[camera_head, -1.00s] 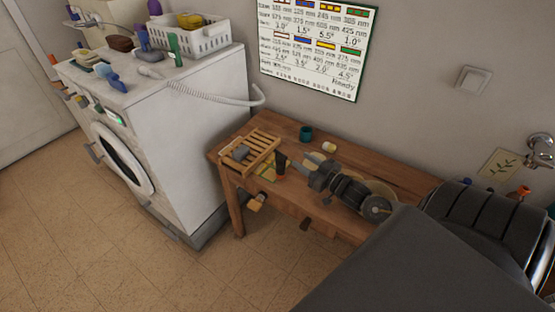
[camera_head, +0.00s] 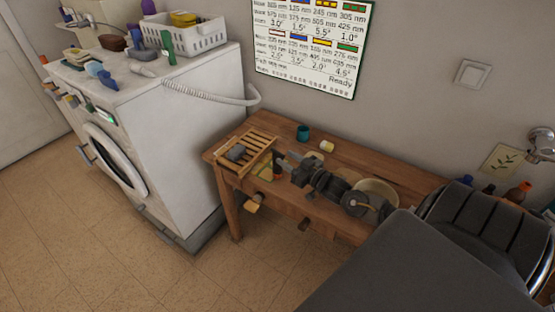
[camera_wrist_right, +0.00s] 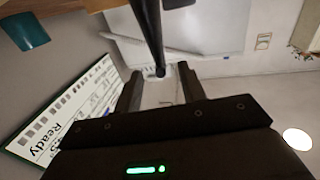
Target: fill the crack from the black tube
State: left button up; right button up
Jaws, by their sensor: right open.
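The black tube (camera_head: 279,158) is at the front of the wooden bench, right of the slatted rack, and partly hidden by my right gripper. My right gripper (camera_head: 291,170) is open beside it, above the bench. In the right wrist view, a long dark shape that looks like the tube (camera_wrist_right: 150,35) reaches down from the top edge, its end between the open fingers of my right gripper (camera_wrist_right: 160,92). I cannot tell whether they touch it. I cannot make out a crack in either view. My left gripper is not in view.
The slatted rack (camera_head: 257,142) holds a grey object (camera_head: 235,153). A teal cup (camera_head: 303,132) and a small white-and-yellow pot (camera_head: 327,146) stand behind the gripper. A beige round dish (camera_head: 378,188) lies partly behind my arm. A washing machine (camera_head: 185,130) stands left of the bench (camera_head: 400,177).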

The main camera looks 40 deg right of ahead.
jog(key=shift+w+r, duration=0.15)
jog(key=shift+w, duration=0.1)
jog(key=w, duration=0.1)
jog(key=w+p, duration=0.1)
jog(key=w, duration=0.2)
jog(key=shift+w+a, duration=0.3)
jog(key=shift+a, duration=0.1)
grip_shut()
